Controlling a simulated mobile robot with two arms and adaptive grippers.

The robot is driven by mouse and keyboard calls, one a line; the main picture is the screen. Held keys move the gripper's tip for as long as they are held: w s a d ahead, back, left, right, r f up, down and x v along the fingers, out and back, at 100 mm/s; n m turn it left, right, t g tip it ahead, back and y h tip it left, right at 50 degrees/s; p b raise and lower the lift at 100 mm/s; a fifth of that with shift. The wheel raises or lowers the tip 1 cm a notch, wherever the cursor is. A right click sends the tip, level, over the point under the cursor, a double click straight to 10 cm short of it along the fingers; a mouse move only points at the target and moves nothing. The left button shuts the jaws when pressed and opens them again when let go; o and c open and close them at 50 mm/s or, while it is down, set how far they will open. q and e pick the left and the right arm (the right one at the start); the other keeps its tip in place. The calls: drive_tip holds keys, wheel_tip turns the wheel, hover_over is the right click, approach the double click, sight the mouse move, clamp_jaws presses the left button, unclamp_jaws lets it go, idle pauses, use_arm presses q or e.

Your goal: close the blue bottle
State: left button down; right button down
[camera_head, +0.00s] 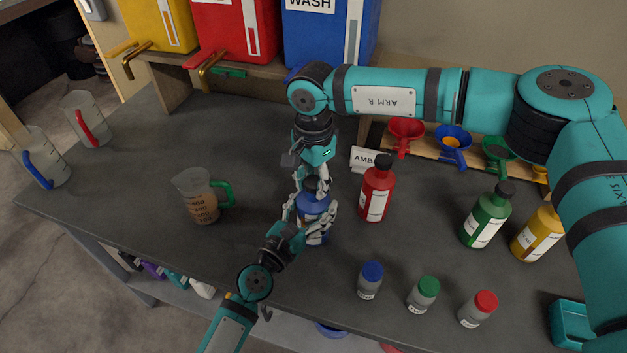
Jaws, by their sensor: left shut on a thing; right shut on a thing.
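The blue bottle (313,204) stands upright on the dark table near the middle of the head view. My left gripper (310,218) comes from the lower left and is shut around the bottle's body. My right gripper (313,184) hangs straight down over the bottle and is shut on a dark cap (312,184) at its top. The fingers hide much of the cap and neck, so I cannot tell whether the cap is seated on the neck.
A red bottle (376,190) stands close on the right, with green (487,217) and yellow (538,235) bottles farther right. A jug of brown liquid (199,200) stands left. Small capped jars (369,282) line the front. Colored drums (325,40) stand behind.

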drive_tip(key=m, duration=0.6)
drive_tip(key=shift+m, duration=0.3)
drive_tip(key=m, duration=0.8)
drive_tip(key=shift+m, duration=0.4)
drive_tip(key=m, duration=0.4)
drive_tip(key=shift+m, duration=0.3)
drive_tip(key=c, duration=0.9)
unclamp_jaws()
